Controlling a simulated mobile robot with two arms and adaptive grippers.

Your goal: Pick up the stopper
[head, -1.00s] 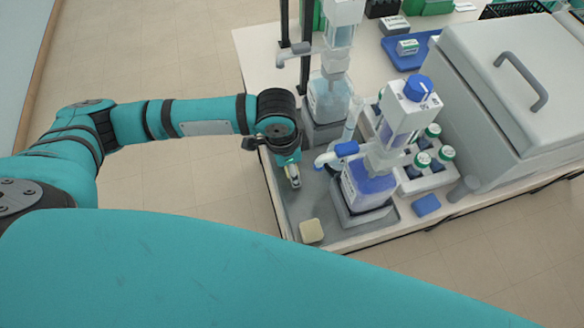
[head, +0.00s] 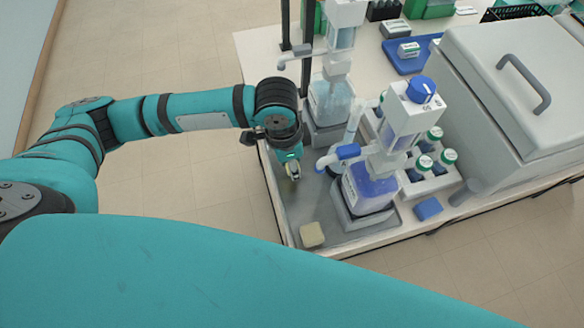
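I cannot pick out a stopper for certain. My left gripper (head: 292,174) points down over the grey tray (head: 291,203) at the near left corner of the bench, left of the bottle with blue liquid (head: 368,189). Something small and pale shows at its fingertips, too small to tell whether it is part of the gripper or a held thing. A cream block (head: 311,235) lies on the tray nearer to me, apart from the gripper. My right gripper is not in view.
A clear slanted glass vessel (head: 354,120) stands close right of the gripper. A second dispenser bottle (head: 331,101) stands behind. A rack with green-capped bottles (head: 439,183), a blue block (head: 428,208) and a large grey lidded box (head: 505,85) are to the right.

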